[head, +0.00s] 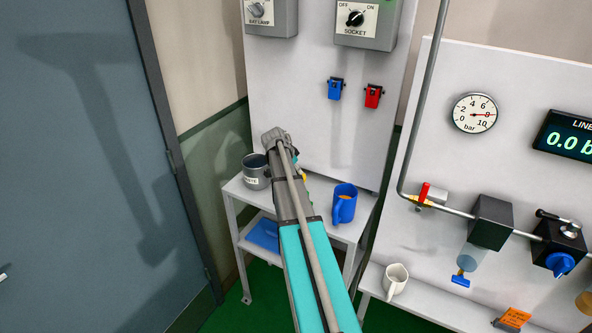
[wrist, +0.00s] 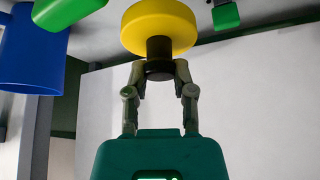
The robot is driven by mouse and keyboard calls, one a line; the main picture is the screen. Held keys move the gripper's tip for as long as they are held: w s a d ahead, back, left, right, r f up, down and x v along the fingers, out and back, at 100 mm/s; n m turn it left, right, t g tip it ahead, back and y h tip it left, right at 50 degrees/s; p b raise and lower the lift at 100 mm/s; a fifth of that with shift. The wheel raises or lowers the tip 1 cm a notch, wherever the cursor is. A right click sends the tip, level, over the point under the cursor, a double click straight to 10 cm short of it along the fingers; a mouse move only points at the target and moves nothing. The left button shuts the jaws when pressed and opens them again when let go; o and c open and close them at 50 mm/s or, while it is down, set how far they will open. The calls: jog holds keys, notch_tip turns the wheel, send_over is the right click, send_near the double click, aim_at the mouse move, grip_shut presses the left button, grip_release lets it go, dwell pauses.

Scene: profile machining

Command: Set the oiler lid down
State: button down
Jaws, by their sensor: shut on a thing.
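In the wrist view, my gripper (wrist: 158,72) is shut on the dark stem of a round yellow piece, which I take as the oiler lid (wrist: 158,28). The yellow disc sits beyond the fingertips, with the dark stem between them. In the head view my arm reaches over the small white shelf stand (head: 338,227) and hides the gripper and nearly all of the lid. Whether the lid touches the shelf cannot be seen.
On the stand, a grey labelled mug (head: 256,172) is left of my arm and a blue mug (head: 344,204) right of it. A blue item (head: 263,236) lies on the lower shelf. A white mug (head: 396,278) stands on the bench at right. A panel rises behind.

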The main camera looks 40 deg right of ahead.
jog(key=shift+r+p, duration=0.75)
jog(key=shift+r, duration=0.3)
jog(key=shift+r, duration=0.1)
notch_tip(320, 180, up, 9)
jog(key=p, duration=0.9)
jog(key=shift+r, duration=0.15)
